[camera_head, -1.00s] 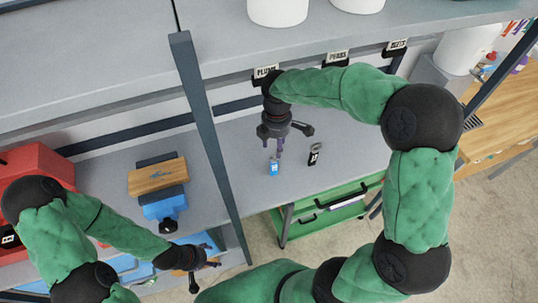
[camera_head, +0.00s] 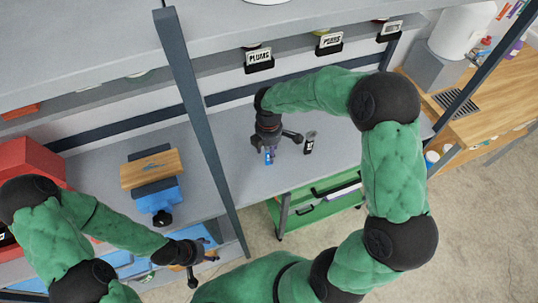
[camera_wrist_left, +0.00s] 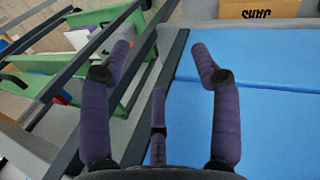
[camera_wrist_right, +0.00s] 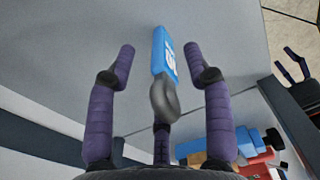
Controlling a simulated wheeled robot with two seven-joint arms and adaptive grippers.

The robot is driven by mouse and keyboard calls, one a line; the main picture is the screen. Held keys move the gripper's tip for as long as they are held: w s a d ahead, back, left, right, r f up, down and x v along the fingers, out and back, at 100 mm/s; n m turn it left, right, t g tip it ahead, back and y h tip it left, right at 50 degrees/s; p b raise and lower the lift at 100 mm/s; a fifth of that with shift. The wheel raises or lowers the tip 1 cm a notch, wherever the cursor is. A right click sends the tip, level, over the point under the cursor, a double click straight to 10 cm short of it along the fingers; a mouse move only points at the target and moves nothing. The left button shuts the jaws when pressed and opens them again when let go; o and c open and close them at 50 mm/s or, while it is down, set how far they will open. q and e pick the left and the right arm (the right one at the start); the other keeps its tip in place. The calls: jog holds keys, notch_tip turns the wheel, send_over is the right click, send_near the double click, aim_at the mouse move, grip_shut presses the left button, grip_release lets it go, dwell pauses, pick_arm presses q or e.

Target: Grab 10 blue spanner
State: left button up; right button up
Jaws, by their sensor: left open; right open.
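A small blue tool with a white label (camera_wrist_right: 163,52) and a dark grey ring end, apparently the blue spanner, shows on the grey shelf in the right wrist view. It also shows in the head view (camera_head: 269,157), partly hidden by my right gripper. My right gripper (camera_wrist_right: 160,62) is open, with its fingers on either side of the tool; I cannot tell whether they touch it. My left gripper (camera_head: 207,256) is open and empty at the lower left, over blue surfaces (camera_wrist_left: 255,110) in the left wrist view.
A dark upright post (camera_head: 198,115) divides the shelves between my grippers. A blue vise with a wooden block (camera_head: 153,168) stands left of the post. A green drawer unit (camera_head: 318,207) is below the shelf.

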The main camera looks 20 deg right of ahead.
grip_shut()
